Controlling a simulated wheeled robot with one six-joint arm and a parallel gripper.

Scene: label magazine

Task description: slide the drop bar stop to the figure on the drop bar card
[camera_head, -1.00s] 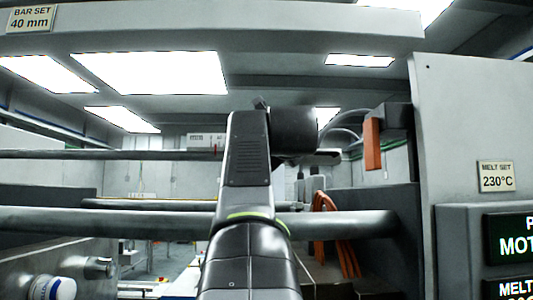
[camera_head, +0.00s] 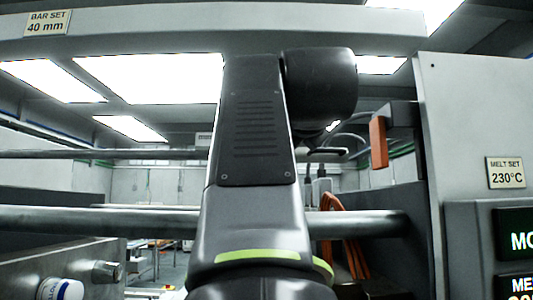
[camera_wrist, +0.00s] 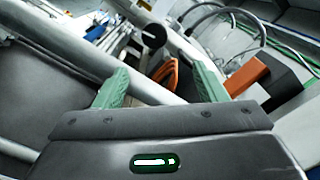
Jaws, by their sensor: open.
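The drop bar card (camera_head: 48,22), reading BAR SET 40 mm, is on the grey top beam (camera_head: 240,28) at upper left in the head view. My gripper (camera_wrist: 160,70) shows two green fingers spread apart in the wrist view, open with nothing held. It is hidden behind my arm in the head view. An orange block (camera_head: 378,142) hangs from a grey bracket at right; it also shows in the wrist view (camera_wrist: 247,75), right of the fingers and apart from them. I cannot tell which part is the drop bar stop.
Thick round bars (camera_head: 100,221) cross the machine; one (camera_wrist: 75,50) runs behind the left finger in the wrist view. A panel with a MELT SET 230°C card (camera_head: 506,173) stands at right.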

